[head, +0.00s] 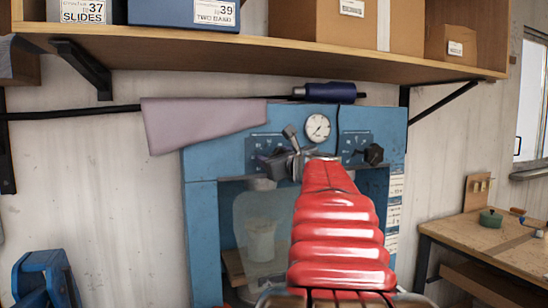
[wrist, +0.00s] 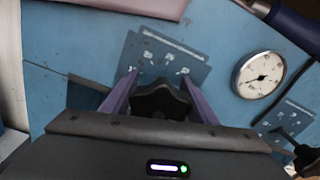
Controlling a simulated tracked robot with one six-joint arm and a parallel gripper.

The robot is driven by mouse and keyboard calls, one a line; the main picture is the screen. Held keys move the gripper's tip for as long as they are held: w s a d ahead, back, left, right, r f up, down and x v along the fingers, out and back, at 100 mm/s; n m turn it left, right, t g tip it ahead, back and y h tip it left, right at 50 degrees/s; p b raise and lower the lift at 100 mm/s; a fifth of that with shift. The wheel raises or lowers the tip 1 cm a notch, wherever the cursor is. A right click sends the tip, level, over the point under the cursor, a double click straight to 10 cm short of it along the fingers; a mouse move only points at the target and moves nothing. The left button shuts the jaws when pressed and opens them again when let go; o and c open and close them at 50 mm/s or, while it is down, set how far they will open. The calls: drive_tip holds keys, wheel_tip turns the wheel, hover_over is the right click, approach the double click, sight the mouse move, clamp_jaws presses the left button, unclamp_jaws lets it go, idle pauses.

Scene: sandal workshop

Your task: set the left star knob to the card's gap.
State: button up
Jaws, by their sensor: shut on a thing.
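The left star knob (wrist: 160,100) is black and lobed, and sits below a marked blue dial plate (wrist: 165,58) on the blue press. In the wrist view my gripper (wrist: 159,80) has its two purple fingers on either side of the knob, shut on it. In the head view my gripper (head: 285,160) is in front of the left dial plate (head: 262,143), and the left knob is mostly hidden there. The right star knob (head: 374,154) is black and free. A white printed card strip (head: 395,200) is on the press's right post; its text is too small to read.
A round white gauge (head: 317,127) sits between the dial plates. A pinkish cloth-like sheet (head: 200,122) and a dark blue cylinder (head: 330,93) are at the press top. A shelf (head: 270,55) with boxes runs above. A workbench (head: 490,245) stands at right.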

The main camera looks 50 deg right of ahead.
drive_tip(key=shift+c, duration=1.2)
drive_tip(key=shift+n, duration=0.4)
drive_tip(key=shift+d+f+n, duration=0.1)
drive_tip(key=shift+f+n, duration=0.3)
drive_tip(key=shift+n, duration=5.45)
drive_tip(key=shift+d+f+n, duration=0.1)
drive_tip(key=shift+f+n, duration=0.35)
drive_tip(key=shift+n, duration=5.45)
drive_tip(key=shift+d+f+n, duration=0.1)
drive_tip(key=shift+f+n, duration=0.3)
drive_tip(key=shift+n, duration=5.45)
